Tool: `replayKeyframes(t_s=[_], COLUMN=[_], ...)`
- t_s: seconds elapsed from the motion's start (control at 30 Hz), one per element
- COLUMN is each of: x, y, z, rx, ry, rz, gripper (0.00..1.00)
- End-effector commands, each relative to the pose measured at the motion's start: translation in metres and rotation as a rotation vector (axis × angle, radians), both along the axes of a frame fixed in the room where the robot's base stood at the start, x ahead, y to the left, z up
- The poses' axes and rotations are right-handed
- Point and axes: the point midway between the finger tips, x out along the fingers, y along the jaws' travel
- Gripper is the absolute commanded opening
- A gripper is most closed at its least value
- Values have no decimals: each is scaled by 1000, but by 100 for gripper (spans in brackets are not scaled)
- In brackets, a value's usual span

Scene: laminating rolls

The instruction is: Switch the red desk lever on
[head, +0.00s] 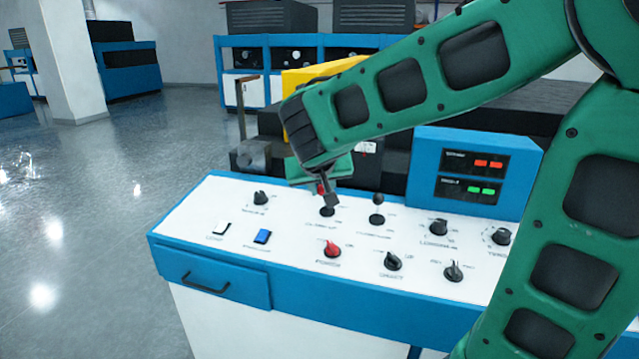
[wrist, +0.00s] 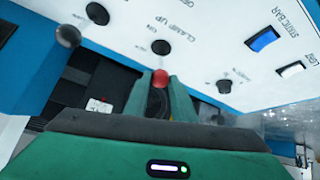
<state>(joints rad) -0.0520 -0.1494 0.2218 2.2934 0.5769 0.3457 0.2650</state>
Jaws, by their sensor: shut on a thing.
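The red desk lever has a red ball knob (wrist: 160,76) that shows in the wrist view between my gripper's fingertips (wrist: 160,82). Its round black base (wrist: 161,47) sits by the "CLAMP UP" label on the white desk panel. In the head view a bit of the red knob (head: 320,189) shows beside my gripper (head: 329,197), at the panel's back row. My gripper is shut on the knob. The fingers hide most of the lever in the head view, so I cannot tell its exact tilt.
A black-knobbed lever (head: 377,199) stands close to the right and also shows in the wrist view (wrist: 67,36). A blue display box (head: 425,165) rises behind right. The panel's left front holds white and blue switches (head: 262,236).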

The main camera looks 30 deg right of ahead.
Motion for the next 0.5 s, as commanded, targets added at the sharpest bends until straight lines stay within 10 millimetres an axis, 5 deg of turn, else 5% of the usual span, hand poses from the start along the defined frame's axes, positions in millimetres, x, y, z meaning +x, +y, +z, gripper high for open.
replayKeyframes(t_s=[0.5], x=[-7], y=[10], z=[-11], rx=[5], ry=[19], rz=[11], gripper=[0])
